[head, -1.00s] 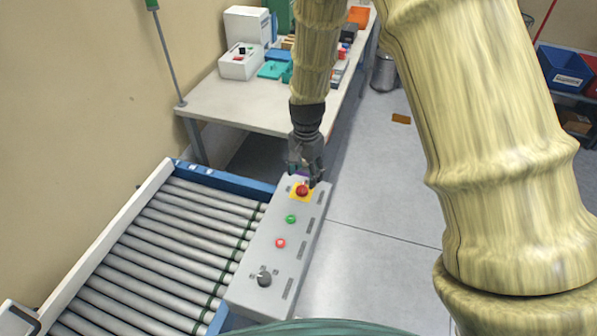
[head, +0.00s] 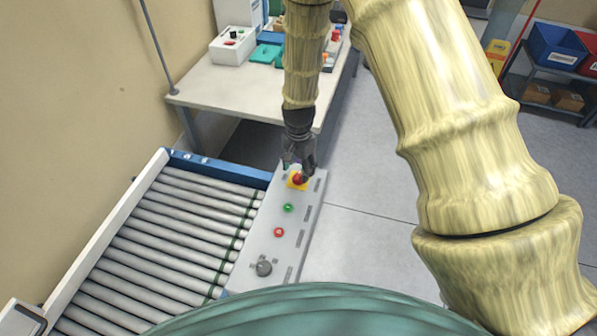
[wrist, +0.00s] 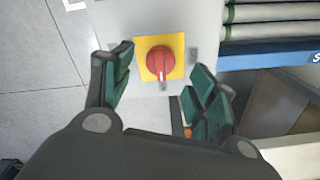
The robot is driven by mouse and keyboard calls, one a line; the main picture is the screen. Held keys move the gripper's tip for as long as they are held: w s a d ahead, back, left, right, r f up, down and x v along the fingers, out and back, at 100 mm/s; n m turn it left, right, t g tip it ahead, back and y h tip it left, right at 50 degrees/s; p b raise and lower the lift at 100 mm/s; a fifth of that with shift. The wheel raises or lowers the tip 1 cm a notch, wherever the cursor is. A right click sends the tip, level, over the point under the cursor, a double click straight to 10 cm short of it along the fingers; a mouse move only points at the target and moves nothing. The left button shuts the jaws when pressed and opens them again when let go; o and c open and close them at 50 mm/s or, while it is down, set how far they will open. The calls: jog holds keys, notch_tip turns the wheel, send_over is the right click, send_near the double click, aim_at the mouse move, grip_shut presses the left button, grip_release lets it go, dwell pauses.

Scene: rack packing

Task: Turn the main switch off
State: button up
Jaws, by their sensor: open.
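The main switch is a red rotary knob (head: 298,180) on a yellow square plate, at the far end of a grey control panel (head: 262,238). In the wrist view the red knob (wrist: 159,62) shows its grip bar upright in the picture, with the yellow plate (wrist: 143,72) around it. My gripper (head: 300,170) is over that end of the panel, pointing down. Its fingers are spread, one on each side of the knob in the wrist view (wrist: 160,82), with visible gaps; nothing is held. Contact with the panel cannot be told.
The panel also carries a green button (head: 288,208), a red button (head: 279,232) and a dark selector knob (head: 264,268). A roller conveyor (head: 165,235) lies left of it. A table (head: 215,95) with boxes stands behind.

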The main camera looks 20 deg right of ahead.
aim_at(299, 175)
jog(key=shift+f+p, duration=0.6)
jog(key=shift+f, duration=1.3)
jog(key=shift+c, duration=0.2)
jog(key=c, duration=1)
